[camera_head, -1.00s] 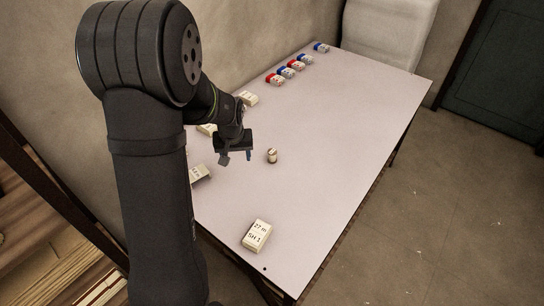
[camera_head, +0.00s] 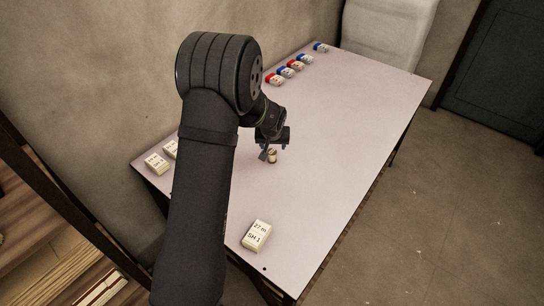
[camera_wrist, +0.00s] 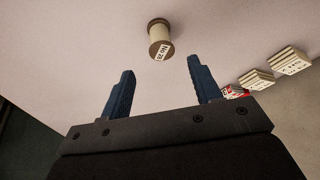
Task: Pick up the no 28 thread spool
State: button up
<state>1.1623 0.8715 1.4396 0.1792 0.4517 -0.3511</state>
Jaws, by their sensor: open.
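The thread spool (camera_wrist: 159,39) is a small cream spool with a white label that reads as no 28. It stands upright on the table (camera_head: 340,130). In the head view the spool (camera_head: 272,156) shows just below my gripper (camera_head: 268,151). In the wrist view it lies beyond the two blue fingertips of my gripper (camera_wrist: 158,68), roughly centred between them. My gripper is open, with nothing between its fingers. The spool's top is partly close to the gripper in the head view, and I cannot tell the exact gap.
A white labelled box (camera_head: 256,235) lies near the table's front edge. More white boxes (camera_head: 157,164) lie at the left, partly behind my arm. A row of red and blue boxes (camera_head: 275,79) lies at the back. The table's right half is clear.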

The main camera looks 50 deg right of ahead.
aim_at(272, 152)
jog(key=shift+a+x, duration=0.2)
jog(key=shift+x, duration=1.6)
jog(key=shift+a+x, duration=0.15)
jog(key=shift+x, duration=1.65)
jog(key=shift+f, duration=0.1)
jog(key=c, duration=1.1)
jog(key=shift+o, duration=0.2)
